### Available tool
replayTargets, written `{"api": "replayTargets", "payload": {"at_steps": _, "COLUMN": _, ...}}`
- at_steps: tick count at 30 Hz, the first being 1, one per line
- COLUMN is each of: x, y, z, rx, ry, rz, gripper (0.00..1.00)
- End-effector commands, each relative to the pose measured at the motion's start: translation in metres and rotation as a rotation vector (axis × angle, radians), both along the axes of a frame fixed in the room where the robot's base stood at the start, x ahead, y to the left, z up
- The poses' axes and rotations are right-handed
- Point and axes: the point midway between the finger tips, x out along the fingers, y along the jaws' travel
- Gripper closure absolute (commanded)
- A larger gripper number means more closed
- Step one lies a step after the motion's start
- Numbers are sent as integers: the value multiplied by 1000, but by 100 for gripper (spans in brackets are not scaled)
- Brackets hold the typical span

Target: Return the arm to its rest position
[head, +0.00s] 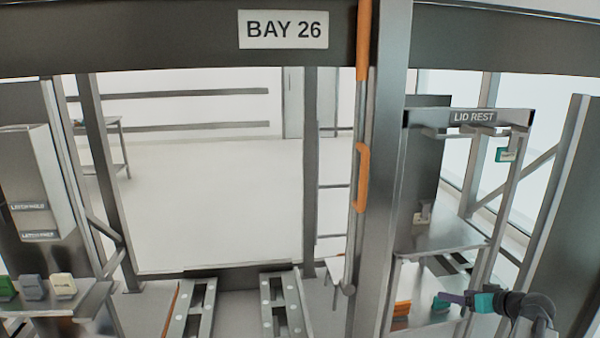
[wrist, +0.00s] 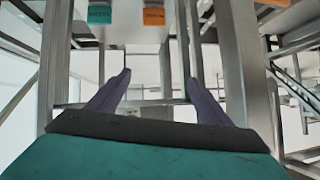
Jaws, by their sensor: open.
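My gripper (head: 448,298) shows at the lower right in the head view, with purple fingers and a teal body. It points left, in front of the lower part of the lid rest stand. In the wrist view its two purple fingers (wrist: 158,80) stand apart with nothing between them. The gripper is open and empty. My dark wrist and forearm show behind it at the right; the rest of the arm is out of view.
The lid rest (head: 475,117) stands above my gripper. Two rails (head: 285,303) lie at bottom centre. Small blocks (head: 33,287) sit on a left shelf.

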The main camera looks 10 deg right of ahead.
Motion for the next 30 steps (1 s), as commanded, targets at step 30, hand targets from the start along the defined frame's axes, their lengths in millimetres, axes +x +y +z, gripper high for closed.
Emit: {"api": "replayTargets", "payload": {"at_steps": 30, "x": -51, "y": 349, "z": -302, "rx": 253, "ry": 835, "rz": 178, "gripper": 27}}
